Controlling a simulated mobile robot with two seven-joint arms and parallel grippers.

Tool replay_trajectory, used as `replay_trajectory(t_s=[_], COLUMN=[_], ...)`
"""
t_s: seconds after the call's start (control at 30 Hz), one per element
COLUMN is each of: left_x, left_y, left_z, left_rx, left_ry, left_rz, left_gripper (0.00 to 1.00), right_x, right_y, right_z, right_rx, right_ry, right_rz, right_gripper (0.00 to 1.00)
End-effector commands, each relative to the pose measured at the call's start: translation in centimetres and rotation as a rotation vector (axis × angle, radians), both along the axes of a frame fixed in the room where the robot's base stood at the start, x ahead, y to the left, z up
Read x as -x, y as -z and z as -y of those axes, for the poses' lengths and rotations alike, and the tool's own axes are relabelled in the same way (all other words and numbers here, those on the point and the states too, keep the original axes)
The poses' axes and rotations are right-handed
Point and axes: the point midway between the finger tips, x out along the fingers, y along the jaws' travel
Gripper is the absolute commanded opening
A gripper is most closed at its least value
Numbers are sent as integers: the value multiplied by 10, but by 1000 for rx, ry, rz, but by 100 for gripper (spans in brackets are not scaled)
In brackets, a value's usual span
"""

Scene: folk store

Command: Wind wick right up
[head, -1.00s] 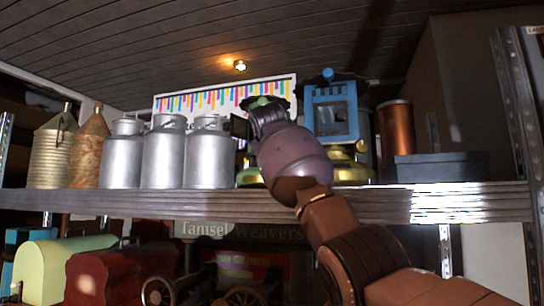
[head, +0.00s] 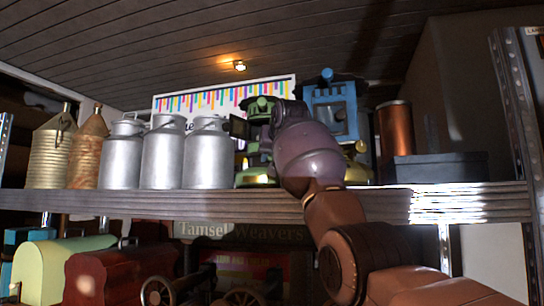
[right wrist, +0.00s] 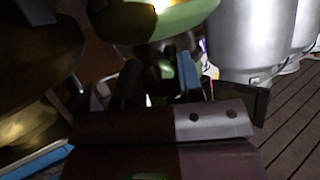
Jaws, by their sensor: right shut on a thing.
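A green oil stove (head: 262,108) with a brass-coloured base stands upright on the shelf, partly covered by my right wrist. Its green base and bright brass part show upside down at the top of the right wrist view (right wrist: 160,20). My right gripper (right wrist: 162,76) reaches to the stove's near right side and is shut on a small part there, seemingly the wick knob. The fingertips and that part are dark and mostly hidden in the right wrist view. The wick itself cannot be made out. My left gripper is out of view.
Silver milk cans (head: 163,155) stand just left of the stove. A blue stove (head: 332,115) stands close on the right, then a copper cylinder (head: 394,140) and a dark box (head: 440,167). The shelf edge (head: 180,203) runs in front; sewing machines are below.

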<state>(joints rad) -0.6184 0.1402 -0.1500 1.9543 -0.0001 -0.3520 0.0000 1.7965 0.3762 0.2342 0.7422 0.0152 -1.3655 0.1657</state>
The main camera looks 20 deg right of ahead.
Motion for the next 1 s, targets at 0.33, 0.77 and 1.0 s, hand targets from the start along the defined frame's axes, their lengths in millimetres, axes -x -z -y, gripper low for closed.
replay_trajectory(t_s=[0.33,0.77,1.0], left_x=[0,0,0], left_y=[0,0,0], left_z=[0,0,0], left_rx=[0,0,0], left_ry=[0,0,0], left_rz=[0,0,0], left_gripper=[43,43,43], right_x=[-1,-1,-1], right_y=[2,3,2], right_z=[0,0,0], right_rx=[-97,-106,-106], right_ry=[0,-1,0], right_rz=[3,3,4], right_gripper=[11,11,60])
